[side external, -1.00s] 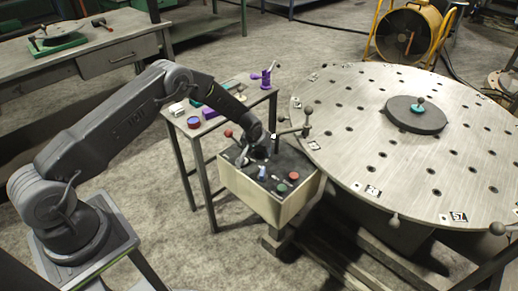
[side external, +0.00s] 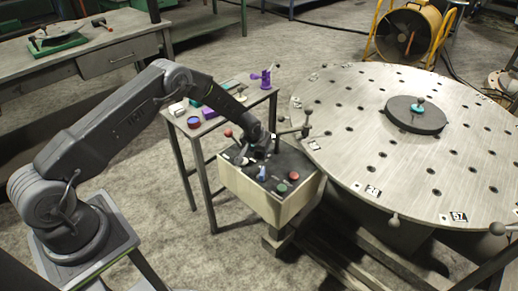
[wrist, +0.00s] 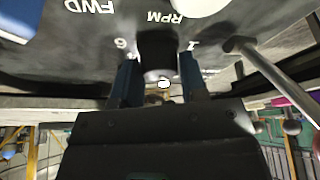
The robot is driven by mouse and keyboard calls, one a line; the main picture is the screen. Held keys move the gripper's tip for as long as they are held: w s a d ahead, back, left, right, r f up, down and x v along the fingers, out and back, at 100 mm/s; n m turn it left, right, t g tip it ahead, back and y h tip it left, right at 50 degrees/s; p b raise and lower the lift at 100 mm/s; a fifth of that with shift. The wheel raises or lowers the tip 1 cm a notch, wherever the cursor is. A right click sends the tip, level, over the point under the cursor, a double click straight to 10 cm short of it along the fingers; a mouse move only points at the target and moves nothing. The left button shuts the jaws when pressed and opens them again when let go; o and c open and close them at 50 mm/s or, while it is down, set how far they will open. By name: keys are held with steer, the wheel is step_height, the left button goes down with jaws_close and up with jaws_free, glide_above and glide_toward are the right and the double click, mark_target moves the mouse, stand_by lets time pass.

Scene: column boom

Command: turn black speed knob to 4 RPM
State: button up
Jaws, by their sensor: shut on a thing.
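The black speed knob (wrist: 158,48) sits between my two fingers in the wrist view, on a dark panel with white "RPM" lettering and a few numerals around it. Which numeral it points to cannot be told. My gripper (wrist: 160,84) is shut on the knob, one blue finger on each side. In the side view my gripper (side external: 250,156) reaches down onto the top of the control box (side external: 258,199), and the knob is hidden behind it.
The panel also carries a green button (side external: 281,188), a red button (side external: 293,176) and a blue switch (side external: 262,173). A ball-ended lever (side external: 306,122) stands close behind, beside the large round table (side external: 350,130). A small side table (side external: 240,107) with several items is behind the box.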

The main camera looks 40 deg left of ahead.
steer(key=shift+m+h, duration=0.8)
steer(key=shift+m, duration=1.1)
steer(key=shift+a+m+h, duration=0.1)
steer(key=shift+m+h, duration=0.6)
steer(key=shift+m, duration=1.7)
steer(key=o, duration=0.9)
steer(key=v, duration=1.4)
steer(key=shift+w+a, duration=0.15)
steer(key=shift+a, duration=0.05)
